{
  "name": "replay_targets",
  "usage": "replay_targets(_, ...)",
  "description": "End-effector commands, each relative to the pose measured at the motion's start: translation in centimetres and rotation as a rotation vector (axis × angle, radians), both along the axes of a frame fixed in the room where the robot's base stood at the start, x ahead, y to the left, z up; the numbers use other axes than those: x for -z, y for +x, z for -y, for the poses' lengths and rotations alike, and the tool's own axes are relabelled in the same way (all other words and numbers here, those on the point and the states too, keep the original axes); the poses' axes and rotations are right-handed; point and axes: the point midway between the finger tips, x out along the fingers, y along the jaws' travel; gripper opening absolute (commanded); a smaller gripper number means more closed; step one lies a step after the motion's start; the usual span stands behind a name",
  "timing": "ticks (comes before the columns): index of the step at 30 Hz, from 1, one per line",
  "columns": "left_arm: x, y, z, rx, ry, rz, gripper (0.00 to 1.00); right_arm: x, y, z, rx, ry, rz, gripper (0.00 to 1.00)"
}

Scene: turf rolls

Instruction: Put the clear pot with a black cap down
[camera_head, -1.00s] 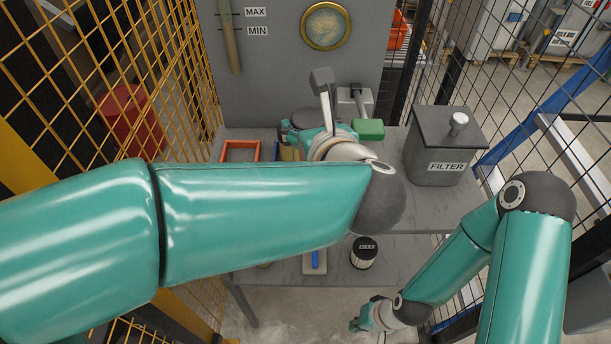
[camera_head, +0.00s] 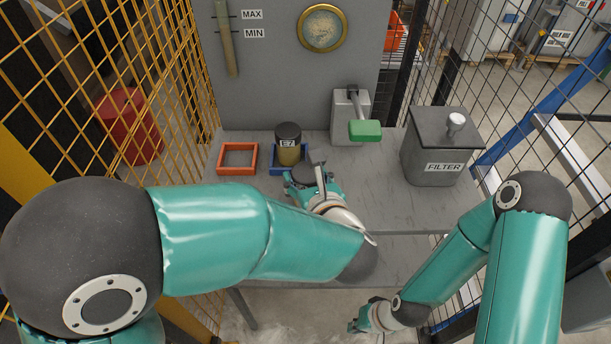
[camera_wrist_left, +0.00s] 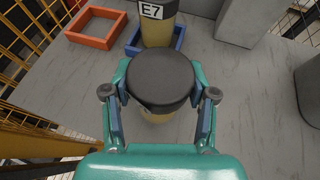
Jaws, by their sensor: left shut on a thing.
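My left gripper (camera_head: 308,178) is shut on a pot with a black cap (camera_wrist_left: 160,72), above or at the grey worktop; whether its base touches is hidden. In the wrist view its yellowish body (camera_wrist_left: 157,117) shows under the cap, between the fingers. A second dark-capped pot labelled E7 (camera_head: 288,150) stands in a blue square frame (camera_head: 274,168), just beyond the gripper. An empty orange square frame (camera_head: 237,172) lies to its left. My right gripper (camera_head: 368,317) hangs low, right of centre; its fingers are too small to read.
A grey FILTER box (camera_head: 440,160) with a lid stands at the right of the worktop (camera_head: 395,215). A grey block with a green-handled lever (camera_head: 365,130) stands at the back. Mesh fencing borders both sides. Worktop between the lever and the FILTER box is clear.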

Motion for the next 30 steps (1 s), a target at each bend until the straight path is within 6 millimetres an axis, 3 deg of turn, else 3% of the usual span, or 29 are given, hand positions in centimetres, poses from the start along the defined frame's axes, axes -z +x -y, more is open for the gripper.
replay_targets(7,0.3,0.0,0.0,0.001,-0.001,0.002,0.13,0.6,0.0,0.0,0.0,0.0,0.0,0.0)
replay_targets(8,0.2,0.0,0.0,0.001,0.0,0.0,0.62,0.4,0.0,0.0,0.0,0.0,0.0,0.0)
replay_targets(12,0.1,0.0,0.0,0.001,0.001,0.0,0.82,0.3,0.0,0.0,0.0,0.0,0.0,0.0)
replay_targets(24,-0.3,0.0,0.0,0.0,0.001,0.0,0.82,-0.2,0.0,0.0,0.0,0.0,0.0,0.0)
replay_targets(30,-1.0,-2.4,0.8,0.005,-0.003,0.003,0.82,0.8,0.0,0.0,0.0,0.0,0.0,0.0)
